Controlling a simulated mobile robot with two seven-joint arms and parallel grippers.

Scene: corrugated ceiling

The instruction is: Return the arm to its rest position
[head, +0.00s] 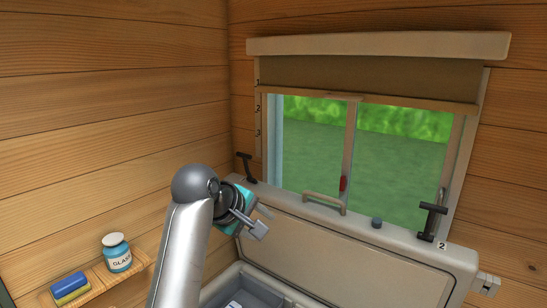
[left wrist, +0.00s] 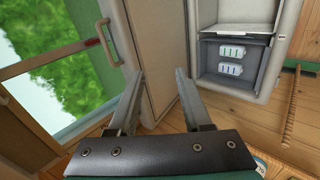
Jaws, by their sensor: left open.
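My left arm (head: 183,250) rises from the bottom of the head view, bent at a grey rounded joint. Its gripper (head: 262,222) is in front of the raised lid, left of the lid's middle. In the left wrist view the two fingers of the gripper (left wrist: 160,74) stand apart with nothing held between them. The pale lid (left wrist: 160,45) shows behind the fingers. I cannot tell how far the fingers are from it. My right gripper is not in view.
An open chest with a raised lid (head: 340,262) stands below a window (head: 400,160). Its grey compartment holds white packs (left wrist: 231,52). Two black latches flank a handle (head: 324,203). A wall shelf at left bears a jar (head: 117,255) and sponges (head: 70,287).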

